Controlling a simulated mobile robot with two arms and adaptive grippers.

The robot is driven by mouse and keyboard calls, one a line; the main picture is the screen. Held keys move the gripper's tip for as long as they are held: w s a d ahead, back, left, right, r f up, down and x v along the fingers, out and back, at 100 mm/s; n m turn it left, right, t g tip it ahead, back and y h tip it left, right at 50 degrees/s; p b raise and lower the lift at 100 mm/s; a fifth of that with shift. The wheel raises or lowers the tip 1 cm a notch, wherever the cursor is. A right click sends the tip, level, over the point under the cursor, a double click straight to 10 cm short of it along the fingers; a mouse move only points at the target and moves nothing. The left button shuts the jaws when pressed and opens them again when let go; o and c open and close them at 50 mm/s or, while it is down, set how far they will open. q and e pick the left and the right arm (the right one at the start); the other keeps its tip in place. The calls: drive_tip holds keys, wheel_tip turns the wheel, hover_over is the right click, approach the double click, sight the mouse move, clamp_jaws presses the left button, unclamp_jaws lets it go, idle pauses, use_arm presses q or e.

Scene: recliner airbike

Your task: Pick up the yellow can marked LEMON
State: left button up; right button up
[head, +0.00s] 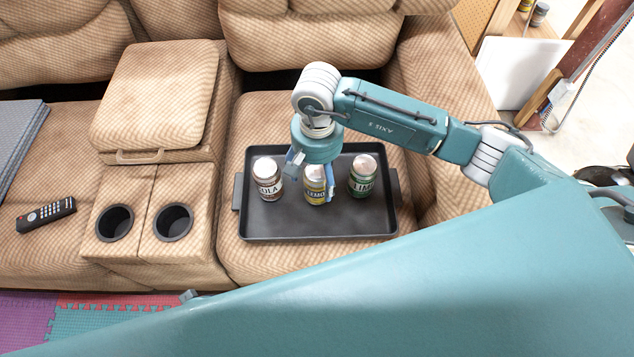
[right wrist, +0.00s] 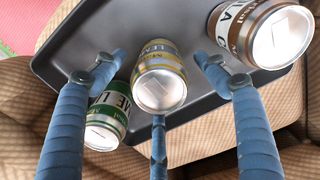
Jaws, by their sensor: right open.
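The yellow can marked LEMON (head: 315,186) stands upright in the middle of a black tray (head: 268,222) on the recliner seat. In the right wrist view the yellow can (right wrist: 160,78) sits between the spread fingers. My right gripper (head: 312,182) is open over the can and partly hides it. In the right wrist view the gripper (right wrist: 157,80) shows its blue fingers apart, and I see no clear contact with the can. My left gripper is not in view.
A brown COLA can (head: 267,180) stands left of the yellow can, and a green LIME can (head: 362,177) stands right. Both are close by. Two cup holders (head: 173,221) and a remote (head: 46,215) are further left. The tray's front is clear.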

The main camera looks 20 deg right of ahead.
drive_tip(key=shift+f, duration=0.15)
drive_tip(key=c, duration=1.6)
